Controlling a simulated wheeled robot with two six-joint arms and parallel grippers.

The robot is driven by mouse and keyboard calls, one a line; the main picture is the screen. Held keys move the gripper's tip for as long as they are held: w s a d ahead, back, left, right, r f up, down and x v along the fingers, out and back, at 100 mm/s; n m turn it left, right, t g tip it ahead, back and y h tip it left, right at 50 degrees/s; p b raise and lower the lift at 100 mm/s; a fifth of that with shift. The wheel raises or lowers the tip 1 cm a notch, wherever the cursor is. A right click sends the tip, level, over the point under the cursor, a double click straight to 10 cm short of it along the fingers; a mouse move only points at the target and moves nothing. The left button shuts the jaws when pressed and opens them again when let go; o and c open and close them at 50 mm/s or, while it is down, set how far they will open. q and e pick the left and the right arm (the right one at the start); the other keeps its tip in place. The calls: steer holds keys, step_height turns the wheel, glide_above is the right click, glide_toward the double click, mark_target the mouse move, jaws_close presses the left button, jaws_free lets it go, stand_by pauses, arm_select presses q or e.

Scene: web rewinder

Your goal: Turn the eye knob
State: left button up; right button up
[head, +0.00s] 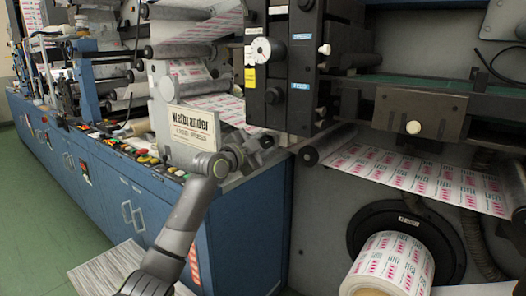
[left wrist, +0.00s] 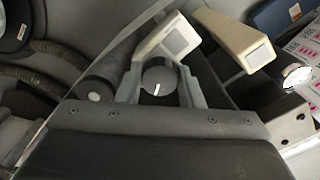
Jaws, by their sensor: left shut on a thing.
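The eye knob (left wrist: 158,78) is a dark round knob with a short white line on its face. In the left wrist view it sits between the two grey fingers of my left gripper (left wrist: 160,93), which are shut on it from both sides. The white line stands nearly upright, with a slight tilt. In the head view my left gripper (head: 243,155) reaches up to the machine's corner, just right of the Webrander sign; the knob is too small and covered there to make out. My right gripper is in neither view.
Two pale blocks (left wrist: 237,40) stand close beyond the knob. A dark roller (left wrist: 108,75) lies to the left. In the head view, the Webrander sign (head: 193,127), a printed web (head: 415,180) and a label roll (head: 393,268) are near. The green floor (head: 50,215) is free at left.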

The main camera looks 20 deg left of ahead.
arm_select(q)
steer(key=m+b, duration=0.2)
steer(key=m, duration=0.4)
steer(key=shift+f, duration=0.1)
steer(key=shift+m+b, duration=0.55)
steer(key=shift+m, duration=1.05)
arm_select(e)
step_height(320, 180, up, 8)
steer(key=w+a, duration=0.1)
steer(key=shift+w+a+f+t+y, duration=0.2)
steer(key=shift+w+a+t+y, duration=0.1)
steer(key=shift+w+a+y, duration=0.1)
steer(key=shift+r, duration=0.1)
arm_select(q)
steer(key=o, duration=1)
steer(key=shift+s+a, duration=0.1)
steer(key=v, duration=1.7)
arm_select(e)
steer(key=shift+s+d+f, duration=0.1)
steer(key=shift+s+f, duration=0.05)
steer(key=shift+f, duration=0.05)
